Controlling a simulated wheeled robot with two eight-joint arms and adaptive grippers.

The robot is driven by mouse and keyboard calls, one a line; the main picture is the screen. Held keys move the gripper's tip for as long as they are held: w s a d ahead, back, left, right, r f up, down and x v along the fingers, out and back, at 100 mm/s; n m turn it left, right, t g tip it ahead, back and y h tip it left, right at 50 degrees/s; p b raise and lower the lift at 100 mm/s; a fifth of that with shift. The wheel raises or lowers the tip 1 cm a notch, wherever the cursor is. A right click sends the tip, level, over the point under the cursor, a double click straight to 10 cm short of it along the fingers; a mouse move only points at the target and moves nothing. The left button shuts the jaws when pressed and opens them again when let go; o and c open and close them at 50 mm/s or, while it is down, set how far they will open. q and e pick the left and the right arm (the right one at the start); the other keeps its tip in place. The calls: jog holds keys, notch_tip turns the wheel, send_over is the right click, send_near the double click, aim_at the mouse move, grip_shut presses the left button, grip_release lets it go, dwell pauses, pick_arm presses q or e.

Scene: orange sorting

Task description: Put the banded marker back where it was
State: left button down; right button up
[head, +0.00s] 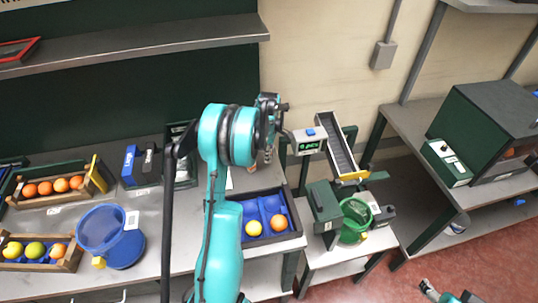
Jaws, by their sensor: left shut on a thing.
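My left gripper (269,142) is at the end of the teal arm in the middle of the head view, above the back edge of the bench and left of the small display box. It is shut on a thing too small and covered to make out. I cannot pick out the banded marker anywhere with certainty. Part of my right arm's end, with my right gripper (462,297), shows at the bottom right edge, over the red floor; its jaws are cut off by the frame.
A blue-lined tray (292,233) holds a yellow and an orange fruit. Wooden crates (101,189) of fruit and a blue bucket (122,246) stand left. A sloping chute (340,145), a display box (309,140) and a green basket (355,220) stand right of the arm.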

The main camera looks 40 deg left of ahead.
pick_arm(q)
jog(key=shift+f+b, duration=0.4)
jog(key=shift+f, duration=0.15)
jog(key=c, duration=1)
grip_release()
jog(key=shift+r, duration=0.15)
jog(key=shift+r+p, duration=2.45)
jog(key=shift+r, duration=1.5)
